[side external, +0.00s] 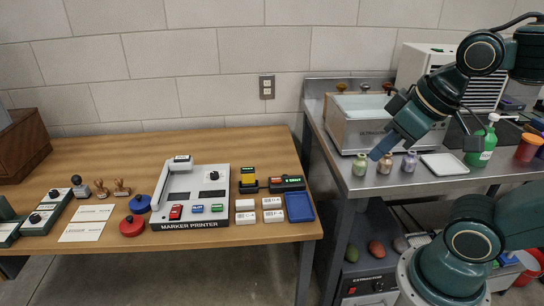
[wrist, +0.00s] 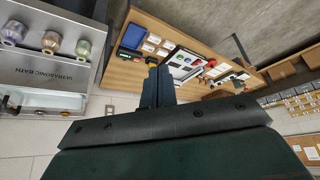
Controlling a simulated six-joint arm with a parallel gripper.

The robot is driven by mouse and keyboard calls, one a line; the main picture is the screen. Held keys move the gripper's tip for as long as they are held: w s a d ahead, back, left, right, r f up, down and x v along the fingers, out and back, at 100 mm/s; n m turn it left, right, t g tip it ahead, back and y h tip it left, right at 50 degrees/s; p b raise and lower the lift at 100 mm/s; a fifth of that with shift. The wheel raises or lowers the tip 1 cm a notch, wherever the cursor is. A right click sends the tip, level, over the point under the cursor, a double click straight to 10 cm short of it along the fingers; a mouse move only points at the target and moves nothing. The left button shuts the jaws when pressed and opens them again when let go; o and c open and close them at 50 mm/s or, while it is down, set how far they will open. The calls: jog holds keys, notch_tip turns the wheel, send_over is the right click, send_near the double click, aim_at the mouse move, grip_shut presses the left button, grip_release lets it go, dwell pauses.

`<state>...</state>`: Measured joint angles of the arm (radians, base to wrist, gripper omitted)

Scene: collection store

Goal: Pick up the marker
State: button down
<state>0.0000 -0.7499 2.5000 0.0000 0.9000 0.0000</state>
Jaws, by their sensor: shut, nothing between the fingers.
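A grey-white device labelled MARKER PRINTER (side external: 162,217) stands on the wooden table, with red, blue and green buttons; it also shows in the wrist view (wrist: 176,70). I cannot tell for sure which thing is the marker. Small white labelled blocks (side external: 272,203) lie right of the printer, beside a blue tray (side external: 299,207). My gripper (side external: 376,154) is shut and empty, high near the left edge of the steel bench, right of the printer and apart from it. In the wrist view its fingers (wrist: 157,84) are together and hide part of the table.
Small jars (side external: 384,163) stand below and beside my gripper on the steel bench (side external: 375,190), in front of the ultrasonic bath (side external: 365,125). A red round pad (side external: 132,226) and stamps are at the left.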

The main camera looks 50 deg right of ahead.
jog(key=c, duration=1)
grip_release()
jog(key=shift+c, duration=0.2)
jog(key=n+g, duration=0.6)
jog(key=n, duration=0.3)
send_over(274, 213)
notch_tip(274, 213, down, 21)
jog(key=shift+f, duration=4.2)
